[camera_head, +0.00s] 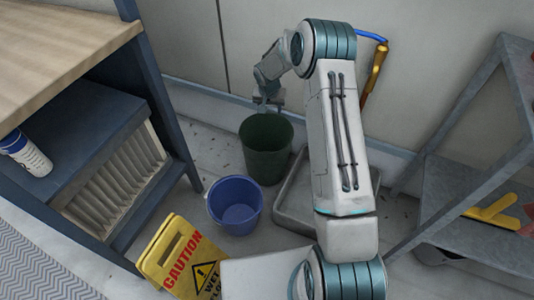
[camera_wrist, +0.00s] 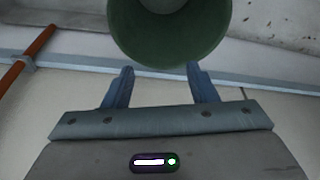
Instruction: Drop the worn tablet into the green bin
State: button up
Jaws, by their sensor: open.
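The green bin (camera_head: 266,160) stands on the floor near the wall, in the upper middle of the head view. It also shows at the top of the wrist view (camera_wrist: 168,38), seen partly from above. My gripper (camera_head: 266,104) is just above the bin's far rim. In the wrist view my gripper (camera_wrist: 160,80) has its two fingers apart with nothing between them. The worn tablet cannot be made out in either view. The bottom of the bin is dark in the head view, and what lies there cannot be told.
A blue bucket (camera_head: 235,203) stands left of the bin. A yellow caution sign (camera_head: 180,258) lies in front. A grey tray (camera_head: 290,205) is on the floor behind my arm. A workbench (camera_head: 60,45) is at left and a metal shelf (camera_head: 470,190) at right.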

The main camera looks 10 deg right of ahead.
jog(key=p+v, duration=0.1)
jog(key=v, duration=0.4)
dwell(0.3)
